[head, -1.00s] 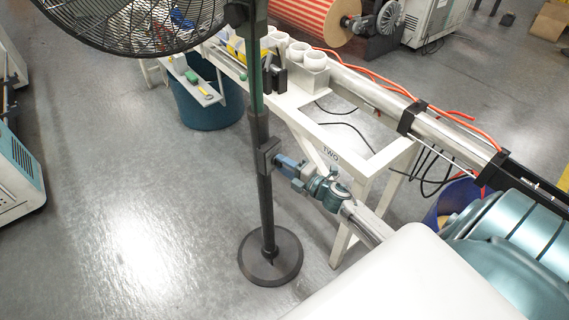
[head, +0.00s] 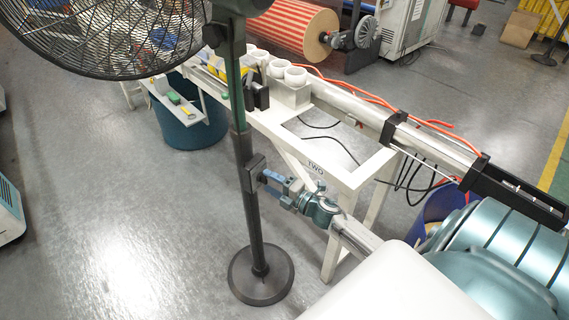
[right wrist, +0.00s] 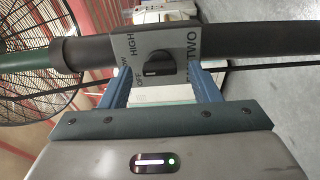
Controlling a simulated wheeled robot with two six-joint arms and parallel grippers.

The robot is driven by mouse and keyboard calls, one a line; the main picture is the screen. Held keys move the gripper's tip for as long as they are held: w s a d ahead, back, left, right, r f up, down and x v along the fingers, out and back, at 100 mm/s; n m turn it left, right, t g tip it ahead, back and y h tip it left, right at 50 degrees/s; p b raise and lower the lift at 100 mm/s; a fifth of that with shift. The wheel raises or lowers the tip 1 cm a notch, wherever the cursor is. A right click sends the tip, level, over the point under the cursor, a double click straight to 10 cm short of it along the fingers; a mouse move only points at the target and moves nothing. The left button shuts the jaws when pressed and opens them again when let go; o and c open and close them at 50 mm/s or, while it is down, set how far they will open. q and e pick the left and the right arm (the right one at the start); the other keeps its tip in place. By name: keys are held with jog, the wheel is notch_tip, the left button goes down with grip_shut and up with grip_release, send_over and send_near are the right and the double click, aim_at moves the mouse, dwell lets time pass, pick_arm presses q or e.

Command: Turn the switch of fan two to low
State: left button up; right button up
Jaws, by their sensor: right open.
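The fan (head: 110,35) stands on a dark pole with a round black base (head: 261,276). Its switch box (head: 255,173) sits partway up the pole. In the right wrist view, the switch plate (right wrist: 183,45) reads TWO, HIGH, LOW and OFF, and appears turned sideways. The black knob (right wrist: 160,67) has a pale mark on the side near OFF. My right gripper (right wrist: 159,80) is open, its blue fingers on either side of the knob's lower part; contact cannot be told. In the head view, the right gripper (head: 268,178) is close to the box. My left gripper is not in view.
A white frame table (head: 345,178) marked TWO stands just behind the right arm, with white cups (head: 295,75) and a metal roller bar (head: 350,103). A blue-green bin (head: 190,130) is behind the pole.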

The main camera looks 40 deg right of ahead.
jog(key=shift+b+v, duration=1.3)
jog(key=shift+v, duration=3.7)
jog(key=s+d+f+m+g+h, duration=0.2)
jog(key=s+f+m, duration=0.15)
jog(key=f, duration=0.65)
jog(key=s+d+f+m+g+h, duration=0.2)
jog(key=s+f+m, duration=0.15)
jog(key=f, duration=0.65)
jog(key=s+d+f+m+g+h, duration=0.25)
jog(key=f+m, duration=0.25)
jog(key=f, duration=0.5)
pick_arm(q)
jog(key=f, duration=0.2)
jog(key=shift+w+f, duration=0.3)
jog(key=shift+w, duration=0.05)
pick_arm(e)
jog(key=s+a+f+m+g, duration=0.3)
jog(key=s+a+f, duration=0.2)
jog(key=s+f, duration=0.2)
jog(key=s+a+f+m+g, duration=0.3)
jog(key=s+f, duration=0.4)
jog(key=s, duration=0.5)
jog(key=s+a+f+m+g, duration=0.2)
jog(key=s+a+f+g, duration=0.1)
jog(key=s+a+f, duration=0.3)
jog(key=s+f, duration=0.2)
jog(key=s, duration=0.2)
jog(key=shift+a+m+y, duration=0.3)
jog(key=shift+m+y, duration=0.05)
jog(key=shift+m, duration=0.05)
